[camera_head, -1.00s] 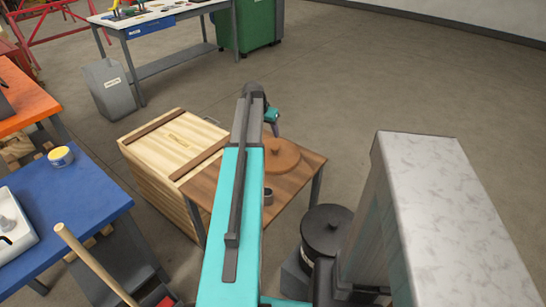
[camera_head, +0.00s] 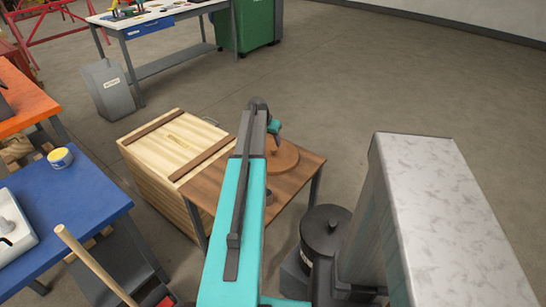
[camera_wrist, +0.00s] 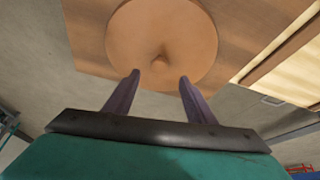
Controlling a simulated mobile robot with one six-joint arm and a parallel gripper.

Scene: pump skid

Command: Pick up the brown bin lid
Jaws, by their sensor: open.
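The brown bin lid (camera_head: 284,158) is a round disc lying flat on the small wooden table (camera_head: 299,181). In the wrist view the lid (camera_wrist: 162,22) shows a small knob at its middle. Nothing is between the fingers.
A pale wooden crate (camera_head: 176,146) stands against the left of the small table. A small grey ring-like item (camera_head: 268,198) sits on the table beside my arm. A blue table (camera_head: 75,205) is at left. Open floor (camera_head: 400,85) lies behind and to the right.

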